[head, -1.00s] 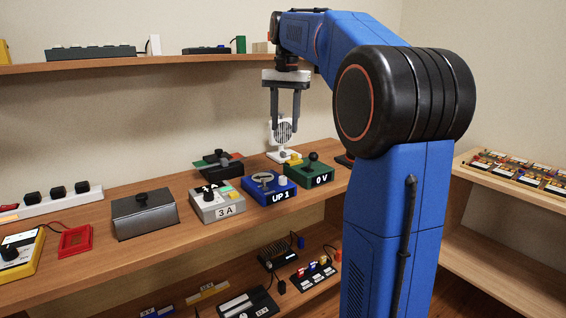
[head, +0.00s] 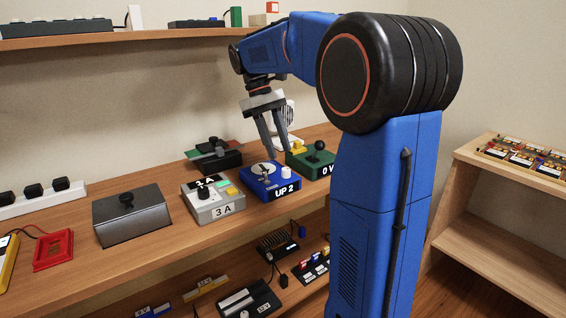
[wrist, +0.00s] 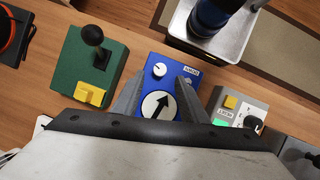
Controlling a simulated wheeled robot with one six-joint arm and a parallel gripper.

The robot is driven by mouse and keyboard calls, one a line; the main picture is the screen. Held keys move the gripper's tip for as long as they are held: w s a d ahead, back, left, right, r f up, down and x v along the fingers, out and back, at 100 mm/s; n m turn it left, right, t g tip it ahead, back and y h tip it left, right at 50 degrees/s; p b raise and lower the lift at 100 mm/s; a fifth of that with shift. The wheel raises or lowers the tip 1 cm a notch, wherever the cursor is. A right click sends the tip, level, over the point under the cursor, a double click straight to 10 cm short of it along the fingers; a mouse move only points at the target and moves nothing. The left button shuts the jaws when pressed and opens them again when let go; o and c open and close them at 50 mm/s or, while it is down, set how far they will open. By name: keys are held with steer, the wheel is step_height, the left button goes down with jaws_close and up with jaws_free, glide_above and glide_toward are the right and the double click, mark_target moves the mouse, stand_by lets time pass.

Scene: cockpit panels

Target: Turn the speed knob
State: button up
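The blue box (head: 270,187) stands on the bench and its front reads "UP 2". On its top are a round white dial (wrist: 157,105) with a black arrow and a small white knob (wrist: 159,70). The knob also shows in the head view (head: 286,171), at the box's right. I cannot read a label naming the speed knob. My gripper (head: 278,156) is tilted just above the back of the blue box. In the wrist view its two fingers are apart, flanking the dial and knob, with nothing between them. I cannot tell whether they touch the box.
A green box (head: 310,164) with a black joystick stands close on the right, and a grey "3 A" box (head: 213,203) on the left. A white fan (head: 283,118) is behind the gripper. A dark grey box (head: 132,217) is farther left. An upper shelf (head: 100,39) runs behind.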

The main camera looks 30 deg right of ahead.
mark_target(286, 169)
steer(key=shift+x, duration=2.9)
